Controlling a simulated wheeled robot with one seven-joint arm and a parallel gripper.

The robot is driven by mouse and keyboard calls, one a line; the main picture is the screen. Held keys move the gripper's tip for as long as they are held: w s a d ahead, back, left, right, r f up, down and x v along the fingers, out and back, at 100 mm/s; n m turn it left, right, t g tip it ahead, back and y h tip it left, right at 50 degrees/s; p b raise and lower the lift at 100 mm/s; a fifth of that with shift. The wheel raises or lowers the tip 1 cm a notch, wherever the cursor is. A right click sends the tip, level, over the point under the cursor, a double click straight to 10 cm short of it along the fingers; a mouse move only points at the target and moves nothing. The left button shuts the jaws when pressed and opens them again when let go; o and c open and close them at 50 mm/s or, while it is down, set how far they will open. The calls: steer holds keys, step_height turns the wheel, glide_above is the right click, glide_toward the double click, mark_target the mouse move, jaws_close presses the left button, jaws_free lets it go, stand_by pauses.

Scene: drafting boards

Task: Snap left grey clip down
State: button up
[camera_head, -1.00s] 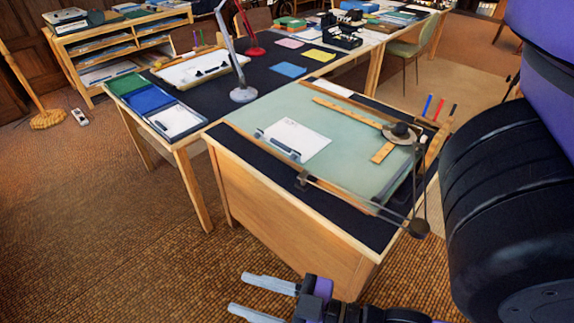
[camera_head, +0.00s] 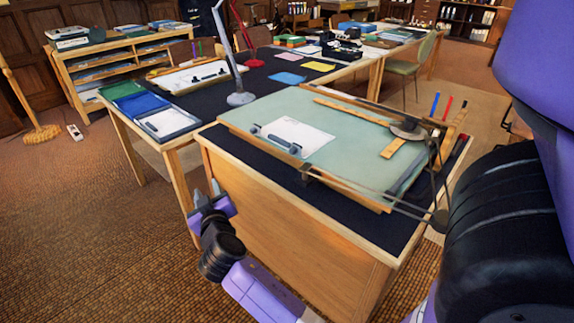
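A grey clip bar (camera_head: 277,140) lies along the lower left edge of a white sheet on the green drawing board (camera_head: 350,140). It has a dark rounded knob at its left end (camera_head: 255,129) and another at its right end (camera_head: 295,149). I cannot tell whether either end is raised or down. My gripper (camera_head: 207,192) is open and empty, its grey fingers pointing up. It is beside the left front of the wooden desk, below and left of the clip, apart from it.
A wooden ruler (camera_head: 350,111) and a dark lamp head (camera_head: 408,128) are on the board. A rod runs along the board's front edge. A black-topped table (camera_head: 262,78) behind holds trays (camera_head: 168,122), a red lamp and a grey lamp (camera_head: 240,98).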

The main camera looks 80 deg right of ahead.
steer(key=s+d+r+m+g+h+b, duration=0.1)
steer(key=s+d+m+g+h+b, duration=0.15)
steer(key=d+m+g, duration=0.4)
steer(key=m+g, duration=1)
steer(key=g, duration=0.2)
glide_toward(293, 149)
steer(key=shift+m, duration=0.25)
steer(key=shift+x, duration=3.75)
jaws_close()
